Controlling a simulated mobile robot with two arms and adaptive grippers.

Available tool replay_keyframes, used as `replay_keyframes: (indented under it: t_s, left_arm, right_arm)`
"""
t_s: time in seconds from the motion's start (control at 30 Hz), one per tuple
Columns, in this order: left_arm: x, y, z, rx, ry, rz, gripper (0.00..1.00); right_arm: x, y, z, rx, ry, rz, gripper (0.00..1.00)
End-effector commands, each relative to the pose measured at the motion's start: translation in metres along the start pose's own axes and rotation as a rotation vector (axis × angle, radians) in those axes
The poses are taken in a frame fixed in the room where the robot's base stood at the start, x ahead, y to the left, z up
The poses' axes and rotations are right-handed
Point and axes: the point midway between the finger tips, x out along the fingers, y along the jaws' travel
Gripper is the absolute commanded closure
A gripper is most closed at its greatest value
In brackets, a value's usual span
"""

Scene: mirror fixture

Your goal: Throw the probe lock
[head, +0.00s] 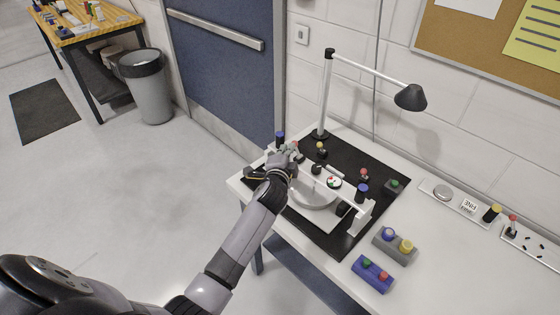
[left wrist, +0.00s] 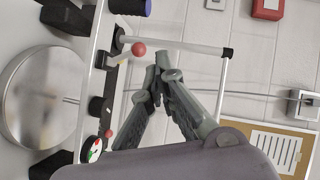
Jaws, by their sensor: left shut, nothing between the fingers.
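The mirror fixture is a white frame with a round silver disc (head: 312,194) on a black mat; the disc (left wrist: 42,97) fills the left of the left wrist view. A small lever with a red ball (left wrist: 139,49) stands on the fixture's bar. No label shows whether it is the probe lock. A second red ball (left wrist: 109,133) sits further along the bar beside a coloured dial (left wrist: 94,150). My left gripper (head: 288,150) is at the fixture's far left end. Its fingers (left wrist: 162,68) are shut and empty, close to the first red ball; contact cannot be told.
A desk lamp (head: 410,97) stands behind the fixture. Dark blue (head: 372,272) and grey (head: 395,246) knob blocks lie at the front right, and panels (head: 463,201) run along the wall side. A blue-topped knob (left wrist: 134,7) is near the lever.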

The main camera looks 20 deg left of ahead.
Motion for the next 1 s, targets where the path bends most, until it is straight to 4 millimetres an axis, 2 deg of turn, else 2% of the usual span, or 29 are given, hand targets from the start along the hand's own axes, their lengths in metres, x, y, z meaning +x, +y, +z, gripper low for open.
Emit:
replay_keyframes:
  t_s: [0.1,0.2,0.5,0.63,0.83,1.0]
  left_arm:
    - [-0.02,-0.003,0.002,0.002,0.002,0.0,1.0]
    - [-0.038,-0.008,0.003,0.001,0.001,0.001,1.0]
    - [-0.076,-0.019,0.005,0.001,0.001,0.001,1.0]
    - [-0.081,-0.021,0.005,0.001,0.001,0.001,1.0]
    - [-0.082,-0.022,0.005,0.001,0.001,0.002,1.0]
    - [-0.082,-0.022,0.005,0.001,0.001,0.001,1.0]
  right_arm:
    - [0.002,0.002,0.014,-0.002,-0.019,0.002,0.52]
    - [0.003,0.003,0.017,-0.003,-0.024,0.004,0.52]
    - [0.01,0.005,-0.023,0.0,0.034,0.006,0.52]
    - [0.01,0.003,-0.018,0.0,0.026,0.003,0.52]
    - [0.009,-0.001,0.005,0.0,-0.007,-0.001,0.52]
    - [0.009,-0.001,0.005,0.0,-0.008,-0.001,0.52]
